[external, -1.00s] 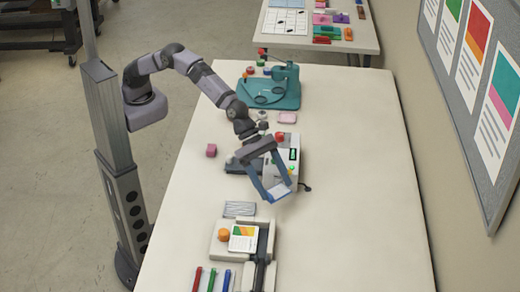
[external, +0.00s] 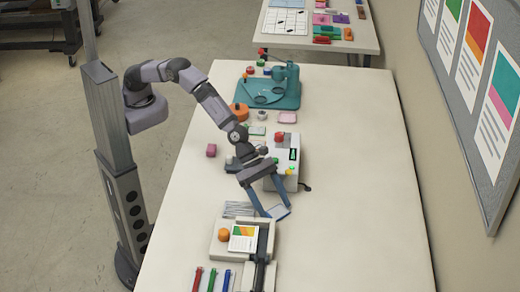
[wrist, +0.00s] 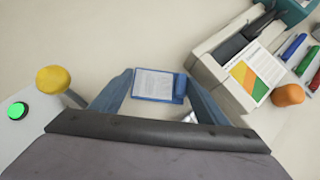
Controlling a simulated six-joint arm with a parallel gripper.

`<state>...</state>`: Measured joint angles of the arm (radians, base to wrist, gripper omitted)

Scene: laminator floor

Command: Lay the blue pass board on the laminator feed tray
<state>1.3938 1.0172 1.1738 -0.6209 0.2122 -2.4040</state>
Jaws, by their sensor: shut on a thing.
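The blue pass board (external: 278,212), with a pale printed face, is held between the tips of my gripper (external: 275,208). In the wrist view the board (wrist: 153,84) lies across the gap between the two blue fingers of my gripper (wrist: 158,88), which is shut on it. The board is over the table, between the white machine and the beige one; its exact height is hard to tell.
A beige machine (external: 222,244) with an orange knob and a colored card (external: 244,238) stands in front. Pens (external: 212,280) lie before it. A grey striped pad (external: 238,209) is close to my left finger. The table's right side (external: 360,190) is clear.

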